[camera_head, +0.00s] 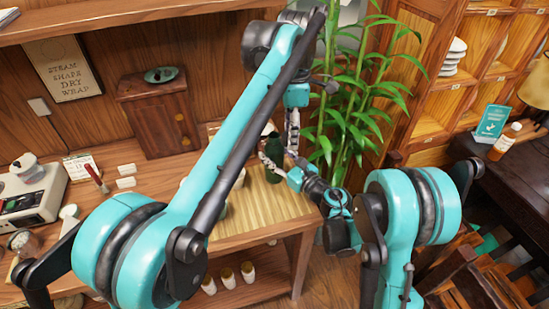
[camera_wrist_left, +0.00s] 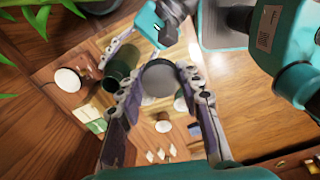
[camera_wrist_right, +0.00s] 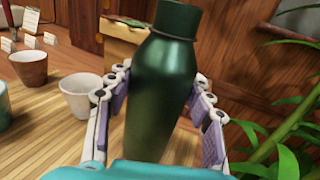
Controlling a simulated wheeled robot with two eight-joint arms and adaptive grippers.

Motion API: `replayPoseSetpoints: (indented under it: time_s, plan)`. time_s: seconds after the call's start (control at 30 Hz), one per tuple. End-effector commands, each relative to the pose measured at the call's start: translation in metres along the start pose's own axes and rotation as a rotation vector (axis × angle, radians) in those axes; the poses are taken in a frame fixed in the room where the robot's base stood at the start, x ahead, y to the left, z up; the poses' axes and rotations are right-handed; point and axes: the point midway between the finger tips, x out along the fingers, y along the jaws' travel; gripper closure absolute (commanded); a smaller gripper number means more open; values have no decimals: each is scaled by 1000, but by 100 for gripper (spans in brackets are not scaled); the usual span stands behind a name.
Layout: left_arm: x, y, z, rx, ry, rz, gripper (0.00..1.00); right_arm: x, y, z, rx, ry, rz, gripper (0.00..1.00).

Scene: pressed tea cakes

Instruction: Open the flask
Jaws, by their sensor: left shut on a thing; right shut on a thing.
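The dark green flask (camera_head: 272,166) stands out above the slatted tray. My right gripper (camera_wrist_right: 162,82) is shut around the body of the flask (camera_wrist_right: 162,95), one finger on each side. The flask looks near upright; its top is cut off in the right wrist view. My left gripper (camera_wrist_left: 150,82) is shut on a round grey lid (camera_wrist_left: 159,77), seen face-on between its fingers. The flask (camera_wrist_left: 122,66) lies just left of that lid in the left wrist view. I cannot tell whether lid and flask touch. In the head view my left gripper (camera_head: 291,128) is just right of the flask.
The wooden table (camera_head: 140,214) holds the slatted tray (camera_head: 262,208). A white cup (camera_wrist_right: 78,98) and a brown cup (camera_wrist_right: 29,69) stand left of the flask. A wooden cabinet (camera_head: 157,117) is behind. Bamboo (camera_head: 350,105) grows close on the right.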

Motion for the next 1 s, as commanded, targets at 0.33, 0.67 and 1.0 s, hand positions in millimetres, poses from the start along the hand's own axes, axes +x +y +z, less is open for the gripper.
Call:
replayPoseSetpoints:
  time_s: [0.33, 0.67, 1.0]
  plan:
    - [3, 0, 0, 0, 0, 0, 99, 0, 0, -4, 1, -1, 0, 100]
    - [4, 0, 0, 0, 0, 0, 99, 0, 0, -5, 0, 0, 0, 27]
    - [-4, 0, 0, 0, 0, 0, 99, -20, -2, -1, 0, 0, -4, 27]
